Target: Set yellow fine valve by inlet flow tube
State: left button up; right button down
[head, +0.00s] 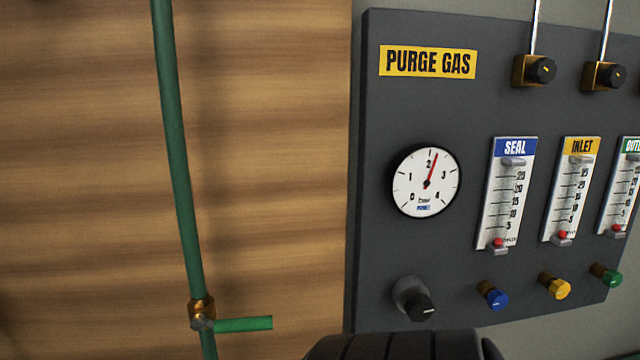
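The yellow fine valve (556,287) is a small yellow knob on a brass stem, low on the dark purge gas panel (450,110). The inlet flow tube (572,190), with a yellow INLET label, is mounted above it. The tube's red float (563,235) sits at the bottom of its scale, below the 5 mark. Neither gripper is in view. A dark rounded shape at the bottom edge, probably part of me, covers the panel's lower edge.
The blue-labelled seal tube (508,190) and blue knob (493,296) are left of the yellow valve; a green knob (606,274) is right. A pressure gauge (427,181) reads just above 2, over a black knob (413,299). A green pipe (177,150) with a green-handled valve stands left.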

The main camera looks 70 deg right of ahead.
aim_at(559, 289)
jog(key=z, duration=3.5)
